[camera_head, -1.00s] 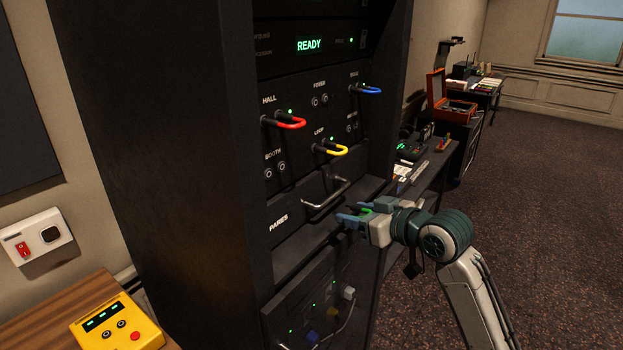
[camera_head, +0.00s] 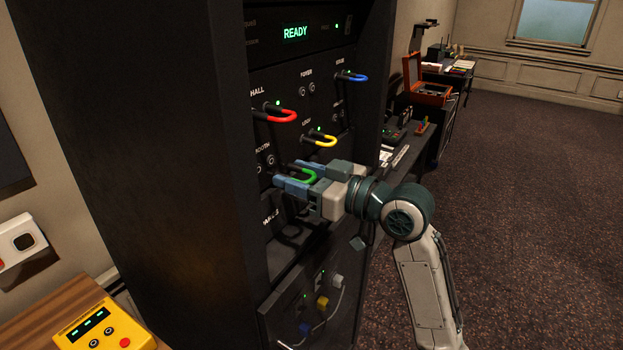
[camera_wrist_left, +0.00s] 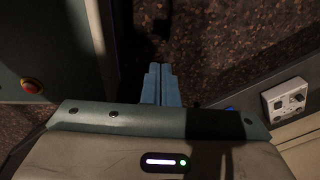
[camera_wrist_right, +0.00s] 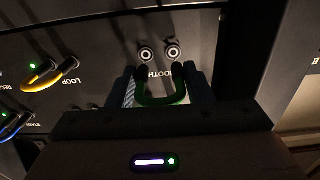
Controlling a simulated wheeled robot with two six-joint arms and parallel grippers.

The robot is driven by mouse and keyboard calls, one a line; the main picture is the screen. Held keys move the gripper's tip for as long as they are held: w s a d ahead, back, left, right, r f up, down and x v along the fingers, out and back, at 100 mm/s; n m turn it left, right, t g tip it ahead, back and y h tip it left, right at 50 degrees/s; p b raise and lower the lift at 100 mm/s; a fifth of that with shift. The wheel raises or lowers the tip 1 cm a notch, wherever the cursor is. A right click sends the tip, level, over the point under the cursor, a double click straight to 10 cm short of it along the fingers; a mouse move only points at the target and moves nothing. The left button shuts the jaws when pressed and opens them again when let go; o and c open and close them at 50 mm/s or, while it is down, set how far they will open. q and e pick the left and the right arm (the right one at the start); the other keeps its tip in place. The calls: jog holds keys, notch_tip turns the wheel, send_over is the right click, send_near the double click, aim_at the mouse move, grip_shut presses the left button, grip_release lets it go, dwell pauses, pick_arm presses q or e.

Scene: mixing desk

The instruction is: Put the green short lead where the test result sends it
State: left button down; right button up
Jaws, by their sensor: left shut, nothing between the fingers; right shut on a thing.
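My right gripper (camera_head: 298,175) is shut on the green short lead (camera_head: 307,178) in front of the rack's patch panel (camera_head: 310,112). In the right wrist view the green lead (camera_wrist_right: 162,99) is a U-shaped loop between the fingers. Its two dark plugs point at the BOOTH jacks (camera_wrist_right: 160,52), which show as open sockets, with the plugs apart from them. A yellow tester (camera_head: 103,328) with small green displays lies on the wooden desk at lower left. My left gripper (camera_wrist_left: 160,84) shows only in the left wrist view, shut and empty above the floor.
A red lead (camera_head: 283,116) bridges the HALL jacks, a yellow lead (camera_head: 322,140) LOOP and a blue lead (camera_head: 353,77) the upper right pair. The display (camera_head: 295,32) reads READY. A lower panel (camera_head: 318,300) holds several coloured plugs. Carpet at right is clear.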

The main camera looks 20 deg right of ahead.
aim_at(265, 165)
jog(key=shift+w+a, duration=0.25)
jog(key=shift+w, duration=0.15)
pick_arm(q)
jog(key=shift+w+a+r, duration=0.1)
jog(key=shift+w, duration=0.7)
jog(key=shift+s, duration=0.15)
jog(key=shift+s, duration=0.1)
pick_arm(e)
jog(key=shift+w+a, duration=0.15)
jog(key=shift+w, duration=0.05)
jog(key=shift+w+a, duration=0.45)
jog(key=shift+w, duration=0.05)
pick_arm(q)
jog(key=shift+r, duration=0.1)
jog(key=shift+r+p, duration=0.4)
jog(key=shift+p, duration=0.1)
dwell(0.5)
pick_arm(e)
jog(key=shift+w+a, duration=0.3)
jog(key=shift+w, duration=0.15)
dwell(0.6)
